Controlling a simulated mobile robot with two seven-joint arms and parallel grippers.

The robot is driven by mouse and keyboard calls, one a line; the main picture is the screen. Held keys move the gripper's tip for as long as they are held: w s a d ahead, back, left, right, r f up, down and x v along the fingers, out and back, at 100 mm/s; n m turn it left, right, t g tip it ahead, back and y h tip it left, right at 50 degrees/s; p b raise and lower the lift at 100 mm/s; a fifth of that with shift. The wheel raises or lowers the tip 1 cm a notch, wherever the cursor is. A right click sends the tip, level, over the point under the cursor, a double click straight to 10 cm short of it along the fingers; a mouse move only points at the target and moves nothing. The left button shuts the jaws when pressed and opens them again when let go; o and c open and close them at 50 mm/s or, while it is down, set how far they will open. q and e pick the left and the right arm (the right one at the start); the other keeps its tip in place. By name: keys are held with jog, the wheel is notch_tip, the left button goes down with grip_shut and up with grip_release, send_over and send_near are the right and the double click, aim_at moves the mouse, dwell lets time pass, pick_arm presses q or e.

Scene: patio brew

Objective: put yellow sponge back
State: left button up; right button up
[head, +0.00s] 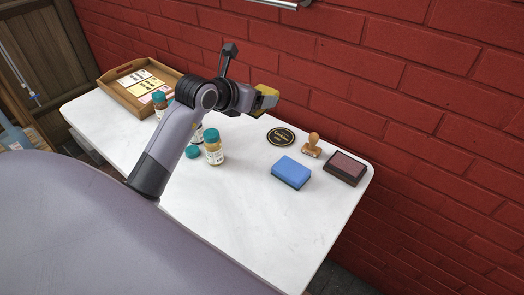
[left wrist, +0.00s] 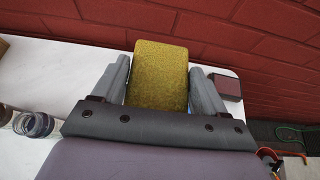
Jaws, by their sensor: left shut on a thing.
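The yellow sponge (left wrist: 158,75) is between the two fingers of my left gripper (left wrist: 160,85) in the left wrist view, and the gripper is shut on it. In the head view the yellow sponge (head: 266,97) shows at the tip of my left gripper (head: 258,99), held above the back part of the white table (head: 245,205). A blue sponge (head: 291,172) lies on the table, to the right of and in front of the held sponge. My right gripper is not in view.
A round black coaster (head: 280,137), a wooden stamp (head: 312,145) and a dark ink pad (head: 345,168) lie at the table's right. Several teal-lidded jars, one of them a front jar (head: 213,148), stand near my left arm. A wooden tray (head: 119,92) with cards is at left. A red brick wall (head: 400,70) stands behind.

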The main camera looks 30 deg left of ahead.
pick_arm(q)
send_over(257, 160)
notch_tip(257, 160, down, 14)
jog(key=shift+r, duration=0.1)
jog(key=shift+f+b, duration=0.55)
jog(key=shift+f, duration=1.85)
jog(key=shift+f, duration=0.1)
jog(key=shift+f, duration=0.1)
jog(key=o, duration=1)
jog(key=shift+s+r, duration=0.15)
jog(key=shift+r, duration=0.15)
jog(key=p+v, duration=0.1)
jog(key=v, duration=1)
jog(key=shift+s+a+r, duration=0.1)
jog(key=shift+s+r, duration=0.15)
